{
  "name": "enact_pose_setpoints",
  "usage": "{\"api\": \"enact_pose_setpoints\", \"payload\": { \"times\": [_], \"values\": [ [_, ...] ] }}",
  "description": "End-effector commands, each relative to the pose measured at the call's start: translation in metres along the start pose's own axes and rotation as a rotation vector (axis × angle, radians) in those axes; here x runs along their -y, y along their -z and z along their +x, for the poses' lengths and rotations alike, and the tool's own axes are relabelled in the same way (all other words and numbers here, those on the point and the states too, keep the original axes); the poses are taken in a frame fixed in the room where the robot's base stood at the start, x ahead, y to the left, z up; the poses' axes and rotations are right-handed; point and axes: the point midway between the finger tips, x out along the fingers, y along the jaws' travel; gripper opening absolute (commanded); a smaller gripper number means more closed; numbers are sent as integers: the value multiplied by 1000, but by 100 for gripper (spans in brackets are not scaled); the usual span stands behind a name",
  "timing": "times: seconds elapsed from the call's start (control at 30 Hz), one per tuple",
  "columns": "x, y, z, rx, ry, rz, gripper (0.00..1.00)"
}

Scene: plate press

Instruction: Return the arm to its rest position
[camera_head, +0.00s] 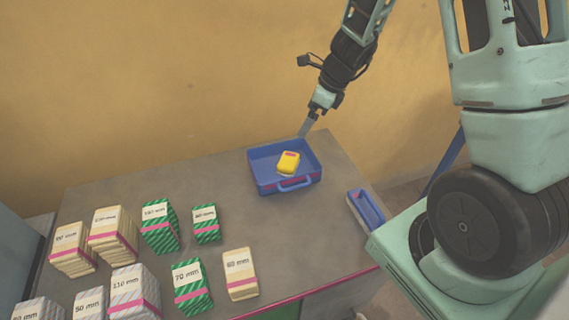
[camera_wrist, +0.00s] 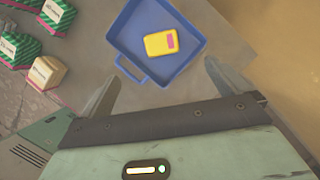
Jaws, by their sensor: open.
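My gripper (camera_head: 308,128) is at the end of my arm, above the far right rim of the blue tray (camera_head: 283,190) in the head view. In the wrist view my gripper (camera_wrist: 158,85) shows its two fingers wide apart with nothing between them. The blue tray (camera_wrist: 117,38) lies beyond the fingertips there. A yellow block with a pink label (camera_head: 288,163) lies inside the tray, apart from the fingers. The yellow block also shows in the wrist view (camera_wrist: 160,44).
Several labelled packs, cream (camera_head: 240,273), green-striped (camera_head: 191,287) and grey-striped (camera_head: 134,293), stand on the grey table (camera_head: 205,260) at left and front. A small blue bin (camera_head: 366,209) is at the right edge. A yellow wall (camera_head: 150,90) rises behind the table.

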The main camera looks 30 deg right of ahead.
Motion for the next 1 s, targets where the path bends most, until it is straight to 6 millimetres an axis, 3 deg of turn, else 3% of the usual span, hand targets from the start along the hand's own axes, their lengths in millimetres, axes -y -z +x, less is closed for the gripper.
{"api": "enact_pose_setpoints", "payload": {
  "times": [0.2, 0.73, 0.87, 0.97, 1.0],
  "values": [
    [0, 0, -18, 0, 0, 0, 100],
    [-5, -4, -19, 2, -8, -30, 100],
    [-44, -29, -24, 10, -63, -265, 100],
    [-101, -54, -33, 24, -137, -616, 100],
    [-128, -62, -38, 31, -171, -788, 100]
  ]
}}
